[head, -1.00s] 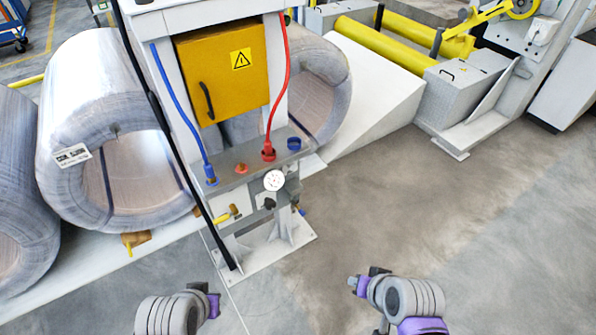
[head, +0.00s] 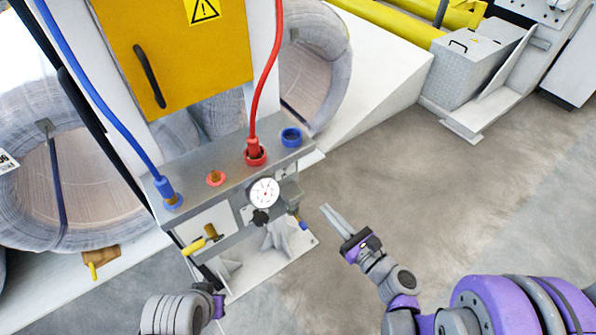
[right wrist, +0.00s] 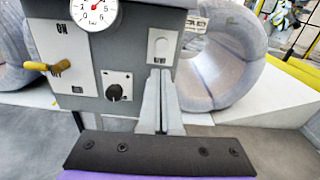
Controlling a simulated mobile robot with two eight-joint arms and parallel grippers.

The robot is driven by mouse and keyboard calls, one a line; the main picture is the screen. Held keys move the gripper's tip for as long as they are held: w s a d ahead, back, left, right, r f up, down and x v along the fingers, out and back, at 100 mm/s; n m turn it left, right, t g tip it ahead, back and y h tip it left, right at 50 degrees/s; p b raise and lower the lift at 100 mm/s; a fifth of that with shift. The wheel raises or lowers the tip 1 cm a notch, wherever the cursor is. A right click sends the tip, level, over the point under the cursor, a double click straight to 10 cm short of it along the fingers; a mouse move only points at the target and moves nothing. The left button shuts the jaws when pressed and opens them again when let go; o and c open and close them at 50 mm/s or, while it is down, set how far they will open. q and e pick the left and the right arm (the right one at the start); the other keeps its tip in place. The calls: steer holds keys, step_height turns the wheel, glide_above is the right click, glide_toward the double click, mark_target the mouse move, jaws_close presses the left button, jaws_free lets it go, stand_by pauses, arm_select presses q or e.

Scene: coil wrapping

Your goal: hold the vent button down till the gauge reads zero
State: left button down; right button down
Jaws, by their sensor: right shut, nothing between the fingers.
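The pressure gauge (head: 264,193) is a white round dial on the front of the grey stand. It also shows in the right wrist view (right wrist: 96,13), cut off at the top, and I cannot read its needle surely. A pale plate (right wrist: 161,46) with a small label, apparently the vent button's, is to the gauge's lower right. My right gripper (head: 329,212) is shut and empty, right of the stand and apart from it in the head view. In the right wrist view its fingertips (right wrist: 160,75) overlap the plate's lower edge.
A black knob (right wrist: 115,92) and a yellow-handled valve (head: 200,241) are on the stand's front. Red (head: 266,75) and blue (head: 103,105) hoses plug in on top. Wrapped coils (head: 318,70) stand behind.

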mark_target(290, 170)
steer(key=shift+d, duration=0.1)
stand_by(0.3)
steer(key=x, duration=1.4)
steer(key=shift+r, duration=0.15)
steer(key=shift+w, duration=0.1)
steer(key=shift+w, duration=0.1)
